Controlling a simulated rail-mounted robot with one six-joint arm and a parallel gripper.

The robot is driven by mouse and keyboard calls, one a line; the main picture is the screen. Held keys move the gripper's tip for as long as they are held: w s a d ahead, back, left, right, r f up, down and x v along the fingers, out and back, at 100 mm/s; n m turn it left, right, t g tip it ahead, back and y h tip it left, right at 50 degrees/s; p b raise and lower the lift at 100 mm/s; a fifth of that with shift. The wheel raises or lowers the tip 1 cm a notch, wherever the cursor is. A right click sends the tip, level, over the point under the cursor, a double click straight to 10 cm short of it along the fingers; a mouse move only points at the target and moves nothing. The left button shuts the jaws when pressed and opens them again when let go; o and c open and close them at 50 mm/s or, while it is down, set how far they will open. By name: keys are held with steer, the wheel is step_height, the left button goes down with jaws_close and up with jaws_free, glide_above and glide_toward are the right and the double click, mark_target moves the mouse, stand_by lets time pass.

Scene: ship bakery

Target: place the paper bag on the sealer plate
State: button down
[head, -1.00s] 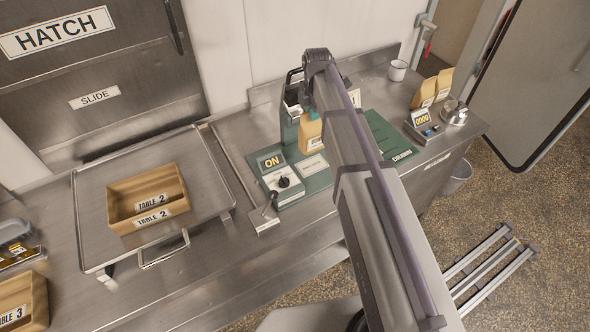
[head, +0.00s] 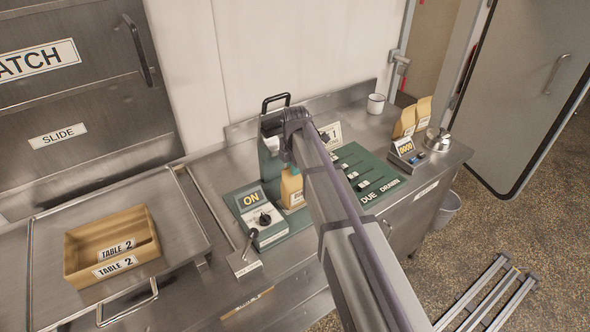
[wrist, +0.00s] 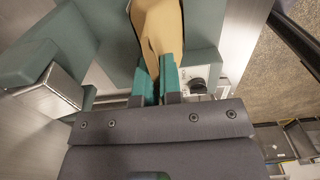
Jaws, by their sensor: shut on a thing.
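The tan paper bag (head: 288,187) is upright at the green sealer (head: 270,160), between its tall column and the arm. It also shows in the wrist view (wrist: 158,25). My gripper (wrist: 158,78) is shut on the bag, with a teal finger on each side of it. In the head view, my arm hides the gripper and part of the bag. The sealer's base (head: 292,224) is green, with a lit ON sign (head: 251,198) and a black knob. The bag's bottom is close to this base; I cannot tell whether it touches.
A lever (head: 250,241) stands at the counter's front left. A TABLE 2 bin (head: 85,260) sits on a tray at left. A green DUE/DRAWN board (head: 365,175), a 0000 display (head: 405,147), two more bags (head: 423,112) and a mug (head: 375,103) are at right.

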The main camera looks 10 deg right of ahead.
steer(key=c, duration=1.3)
jaws_free()
step_height(320, 180, up, 12)
steer(key=r+p, duration=0.1)
steer(key=p, duration=1.2)
steer(key=s+m, duration=2.2)
steer(key=s, duration=0.2)
step_height(320, 180, down, 15)
steer(key=b, duration=1.4)
steer(key=shift+b, duration=0.4)
